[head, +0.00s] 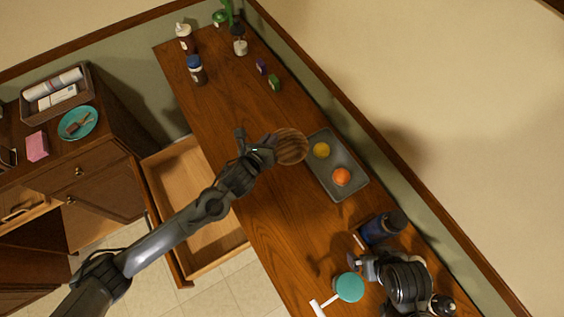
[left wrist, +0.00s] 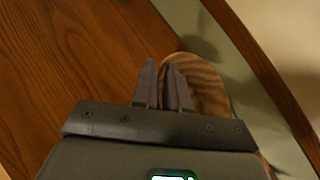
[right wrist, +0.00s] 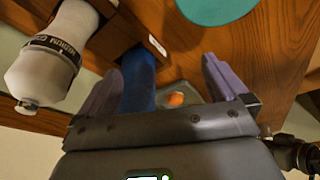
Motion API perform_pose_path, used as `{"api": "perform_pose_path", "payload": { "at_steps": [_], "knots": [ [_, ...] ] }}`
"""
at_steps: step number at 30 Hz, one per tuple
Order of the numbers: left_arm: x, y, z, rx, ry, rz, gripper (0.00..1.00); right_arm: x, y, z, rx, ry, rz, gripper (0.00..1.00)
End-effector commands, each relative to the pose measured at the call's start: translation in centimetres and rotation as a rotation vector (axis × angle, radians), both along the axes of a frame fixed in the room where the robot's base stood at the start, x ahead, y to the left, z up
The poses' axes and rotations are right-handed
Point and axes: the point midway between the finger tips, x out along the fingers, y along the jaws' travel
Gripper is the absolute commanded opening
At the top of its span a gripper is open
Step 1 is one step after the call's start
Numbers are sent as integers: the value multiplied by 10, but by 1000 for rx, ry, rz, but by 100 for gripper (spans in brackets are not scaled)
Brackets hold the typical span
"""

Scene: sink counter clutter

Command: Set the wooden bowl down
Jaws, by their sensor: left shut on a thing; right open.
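The round wooden bowl (head: 291,147) is brown with a striped grain. In the head view it is beside the upper-left end of the grey tray (head: 352,194). My left gripper (head: 272,144) is shut on its left rim. In the left wrist view the bowl (left wrist: 208,88) shows behind and right of the closed fingers (left wrist: 164,80). I cannot tell whether its underside touches the counter. My right gripper (head: 362,264) is open and empty near the lower right of the counter. Its spread fingers (right wrist: 165,80) show in the right wrist view.
The tray holds a yellow fruit (head: 321,150) and an orange (head: 341,176). A dark blue container (head: 378,229) and a teal round thing (head: 349,287) are near my right gripper. Bottles (head: 196,70) stand at the far end. An open drawer (head: 188,163) juts out left.

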Motion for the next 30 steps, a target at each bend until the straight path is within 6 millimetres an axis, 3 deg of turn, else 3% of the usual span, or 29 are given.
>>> {"api": "perform_pose_path", "payload": {
  "at_steps": [3,8,21,30],
  "knots": [
    [8,-2,0,0,-2,-6,0,0,0,-8,1,-1,-1,100],
    [11,5,-2,2,2,-7,0,0,1,-6,5,-1,-3,100],
    [23,85,-49,2,4,-4,0,0,2,15,8,-3,-5,100],
    [27,112,-67,0,1,-7,0,0,2,19,7,-2,-4,100]
  ]
}}
